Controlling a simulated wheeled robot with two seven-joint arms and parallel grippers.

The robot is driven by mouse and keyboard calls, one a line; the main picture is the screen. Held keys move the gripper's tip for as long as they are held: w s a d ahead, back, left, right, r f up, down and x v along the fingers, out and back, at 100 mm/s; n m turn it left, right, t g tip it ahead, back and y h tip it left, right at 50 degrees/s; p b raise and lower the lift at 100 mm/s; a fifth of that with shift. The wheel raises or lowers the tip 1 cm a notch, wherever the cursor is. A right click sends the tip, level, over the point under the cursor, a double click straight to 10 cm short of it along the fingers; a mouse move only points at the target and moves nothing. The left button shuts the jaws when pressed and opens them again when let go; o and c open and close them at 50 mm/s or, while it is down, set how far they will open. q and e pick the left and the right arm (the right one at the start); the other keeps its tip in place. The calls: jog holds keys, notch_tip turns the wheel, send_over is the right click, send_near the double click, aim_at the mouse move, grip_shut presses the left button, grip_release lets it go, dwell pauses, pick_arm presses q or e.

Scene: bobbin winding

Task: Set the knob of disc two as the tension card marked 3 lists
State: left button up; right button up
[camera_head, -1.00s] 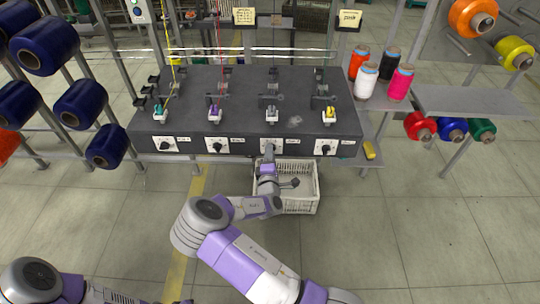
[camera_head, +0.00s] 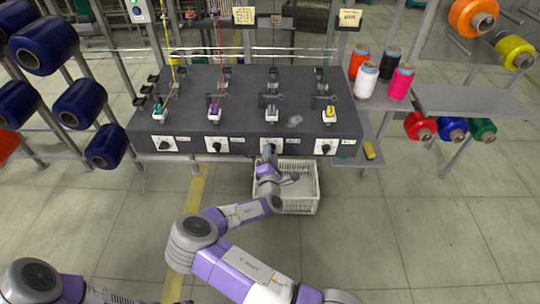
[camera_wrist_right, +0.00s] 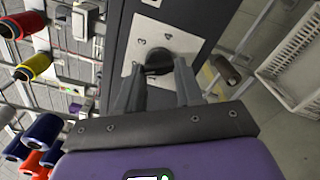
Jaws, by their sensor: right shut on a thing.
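My right gripper (camera_head: 269,152) is at the front of the dark winder block, at the third knob plate (camera_head: 264,144) from the left. In the right wrist view its fingers (camera_wrist_right: 158,80) are shut on the black round knob (camera_wrist_right: 160,61). The white dial plate (camera_wrist_right: 143,39) around it carries small numerals; the fingers hide part of it. Other black knobs stand free: the far left knob (camera_head: 165,145), the second knob (camera_head: 216,147) and the far right knob (camera_head: 325,149). Two yellow cards, left (camera_head: 244,15) and right (camera_head: 349,18), hang behind; their writing is too small to read. My left gripper is out of view.
A white crate (camera_head: 300,208) stands on the floor below my right gripper. Several thread cones, one white (camera_head: 367,82), stand on the shelf at right. Blue spools (camera_head: 80,104) fill the left rack. A yellow object (camera_head: 370,150) lies by the block's right corner.

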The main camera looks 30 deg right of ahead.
jog(key=o, duration=1)
jog(key=shift+o, duration=0.2)
jog(key=shift+s, duration=0.1)
jog(key=p+v, duration=0.1)
jog(key=v, duration=0.6)
jog(key=shift+s+a, duration=0.15)
jog(key=shift+s, duration=0.05)
